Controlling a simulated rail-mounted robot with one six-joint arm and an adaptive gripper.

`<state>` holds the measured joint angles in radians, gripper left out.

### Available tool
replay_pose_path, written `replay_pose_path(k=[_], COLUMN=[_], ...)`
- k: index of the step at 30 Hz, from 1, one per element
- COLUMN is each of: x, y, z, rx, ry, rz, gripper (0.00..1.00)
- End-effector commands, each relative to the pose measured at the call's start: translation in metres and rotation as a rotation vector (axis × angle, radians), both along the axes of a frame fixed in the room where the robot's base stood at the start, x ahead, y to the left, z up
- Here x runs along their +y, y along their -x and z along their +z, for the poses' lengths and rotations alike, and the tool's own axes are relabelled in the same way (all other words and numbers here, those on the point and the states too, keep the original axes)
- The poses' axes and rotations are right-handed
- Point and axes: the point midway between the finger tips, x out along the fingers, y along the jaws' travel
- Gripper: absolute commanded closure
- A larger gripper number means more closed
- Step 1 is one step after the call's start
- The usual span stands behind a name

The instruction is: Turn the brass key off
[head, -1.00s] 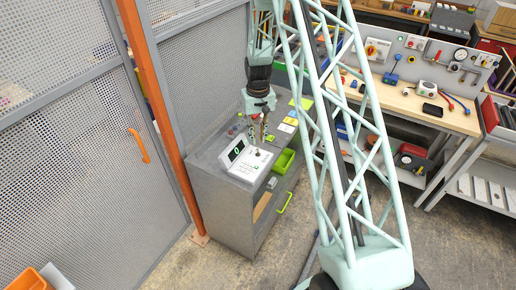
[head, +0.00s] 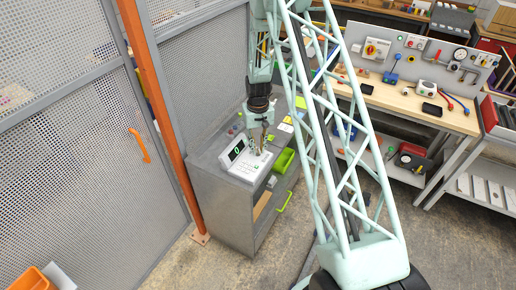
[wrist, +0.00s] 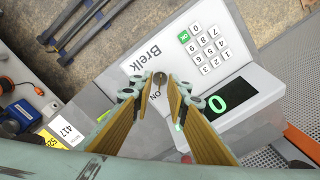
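A white console (head: 247,167) marked "Brelk" sits on the grey cabinet at the mesh fence. In the wrist view the console (wrist: 215,75) shows a number keypad (wrist: 205,48), a dark display with a green 0 (wrist: 227,95) and "ON" lettering. A small round brass key switch (wrist: 160,79) shows just beyond and between my fingertips. My gripper (wrist: 160,88) is open, with a gap between its two tan-lined fingers. In the head view my gripper (head: 257,150) points down over the console. The key is too small to make out there. I cannot tell whether the fingers touch it.
The grey cabinet (head: 225,190) has a green bin (head: 284,160) on its right side and a green handle (head: 285,201) on its front. An orange post (head: 170,125) and mesh fence (head: 85,150) stand close on the left. A workbench (head: 405,98) with tools stands at the right.

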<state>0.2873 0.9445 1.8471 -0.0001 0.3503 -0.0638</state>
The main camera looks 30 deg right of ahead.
Motion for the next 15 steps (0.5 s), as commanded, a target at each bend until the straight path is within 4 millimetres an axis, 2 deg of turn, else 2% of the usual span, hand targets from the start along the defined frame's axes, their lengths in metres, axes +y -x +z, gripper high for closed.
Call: replay_pose_path(k=[7, 12, 15], x=[0.0000, 0.0000, -0.0001], y=[-0.0002, -0.0002, -0.0002], z=[-0.0001, 0.0001, 0.0001], rx=[0.000, 0.000, 0.000], ry=[0.000, 0.000, 0.000], rz=[0.000, 0.000, 0.000], gripper=[0.85, 1.00, 1.00])
